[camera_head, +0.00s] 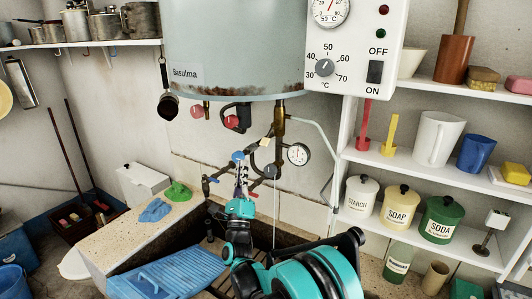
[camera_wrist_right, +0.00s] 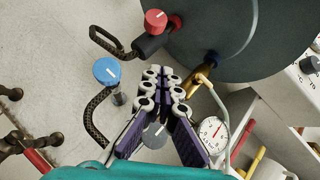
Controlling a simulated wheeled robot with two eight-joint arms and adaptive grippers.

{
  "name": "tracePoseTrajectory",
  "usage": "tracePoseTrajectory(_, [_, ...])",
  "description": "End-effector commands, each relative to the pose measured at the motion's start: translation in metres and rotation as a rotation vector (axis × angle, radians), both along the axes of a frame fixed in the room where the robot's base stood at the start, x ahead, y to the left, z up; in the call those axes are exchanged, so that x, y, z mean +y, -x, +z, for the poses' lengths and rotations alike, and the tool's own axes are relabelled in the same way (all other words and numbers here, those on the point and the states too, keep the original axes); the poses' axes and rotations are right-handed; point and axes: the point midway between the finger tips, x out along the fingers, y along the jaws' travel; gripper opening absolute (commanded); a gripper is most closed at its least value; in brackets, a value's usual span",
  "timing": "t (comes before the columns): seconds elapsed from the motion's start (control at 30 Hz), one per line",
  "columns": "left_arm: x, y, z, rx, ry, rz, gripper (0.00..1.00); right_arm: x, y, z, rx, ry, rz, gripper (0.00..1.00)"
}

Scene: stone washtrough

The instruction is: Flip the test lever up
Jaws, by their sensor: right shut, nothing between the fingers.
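A brass valve and pipe (camera_head: 280,118) hang under the boiler (camera_head: 225,60). A small cream-tipped lever (camera_head: 266,142) sits at the valve, and I take it for the test lever. In the wrist view a brass lever (camera_wrist_right: 204,82) with a pale end shows just right of my fingertips. My right gripper (camera_head: 242,168) is shut and empty, pointing up below and left of the lever, apart from it as far as I can tell. In the wrist view its fingers (camera_wrist_right: 166,78) meet at the tips. My left gripper is in neither view.
A blue knob (camera_head: 238,157) stands close to my fingertips. Red knobs (camera_head: 231,121) sit above, and a round gauge (camera_head: 298,154) is to the right. A thin stream falls into the trough. Shelves with labelled jars (camera_head: 400,207) stand right.

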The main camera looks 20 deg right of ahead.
Motion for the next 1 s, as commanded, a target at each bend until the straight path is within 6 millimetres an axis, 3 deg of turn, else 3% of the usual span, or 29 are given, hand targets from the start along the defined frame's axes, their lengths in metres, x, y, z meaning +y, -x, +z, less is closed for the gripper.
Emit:
tracePoseTrajectory(0.2, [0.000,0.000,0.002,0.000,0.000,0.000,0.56,-0.025,0.016,-0.037,-0.307,-0.245,0.042,0.00])
tracePoseTrajectory(0.4, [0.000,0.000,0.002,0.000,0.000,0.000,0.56,-0.036,0.031,-0.058,-0.452,-0.340,0.066,0.00])
tracePoseTrajectory(0.8, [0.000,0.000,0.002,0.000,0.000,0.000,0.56,-0.038,0.033,-0.061,-0.474,-0.353,0.069,0.00])
tracePoseTrajectory(1.0, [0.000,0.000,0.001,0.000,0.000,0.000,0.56,-0.047,0.027,-0.050,-0.472,-0.352,0.067,0.00])
